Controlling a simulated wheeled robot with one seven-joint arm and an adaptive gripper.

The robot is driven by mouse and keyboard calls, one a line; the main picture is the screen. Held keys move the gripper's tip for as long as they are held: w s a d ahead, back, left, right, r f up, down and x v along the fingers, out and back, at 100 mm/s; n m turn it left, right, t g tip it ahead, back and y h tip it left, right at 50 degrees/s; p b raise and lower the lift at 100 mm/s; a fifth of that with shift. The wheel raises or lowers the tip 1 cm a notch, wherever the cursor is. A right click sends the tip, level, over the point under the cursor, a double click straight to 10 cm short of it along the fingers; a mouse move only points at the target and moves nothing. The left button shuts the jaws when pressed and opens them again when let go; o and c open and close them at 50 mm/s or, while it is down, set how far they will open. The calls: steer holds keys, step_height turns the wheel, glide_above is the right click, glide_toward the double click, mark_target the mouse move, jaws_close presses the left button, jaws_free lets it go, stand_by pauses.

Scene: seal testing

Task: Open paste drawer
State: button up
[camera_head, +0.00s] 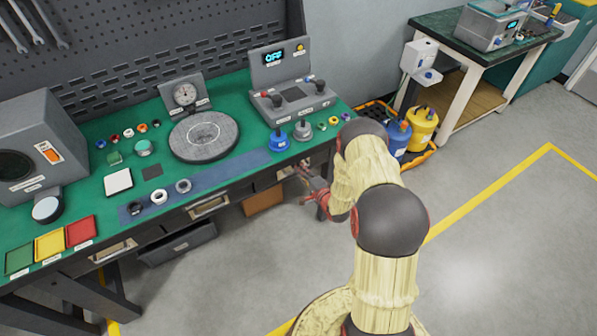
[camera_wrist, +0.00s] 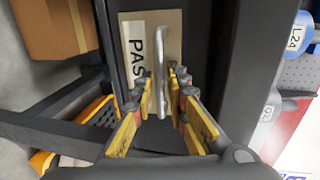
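The paste drawer (camera_wrist: 170,22) fills the upper middle of the wrist view, turned sideways, with a label (camera_wrist: 135,48) of which "PAS" can be read. Its metal handle (camera_wrist: 160,68) lies between the fingers of my gripper (camera_wrist: 160,110). The fingers are apart, with a gap on both sides of the handle. In the head view my gripper (camera_head: 308,178) is at the bench's front, by the rightmost drawer (camera_head: 285,175), which it partly hides. The drawer looks shut.
The green bench (camera_head: 95,185) carries seals, a round plate (camera_head: 204,136) and a blue-based weight (camera_head: 278,140) near the front edge. A lower drawer (camera_head: 178,245) and a brown box (camera_head: 263,201) are under the bench. Blue and yellow containers (camera_head: 422,128) stand right. The floor ahead is open.

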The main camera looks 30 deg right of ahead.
steer(key=shift+w+f, duration=0.1)
steer(key=shift+w, duration=0.25)
steer(key=shift+c, duration=0.4)
jaws_close()
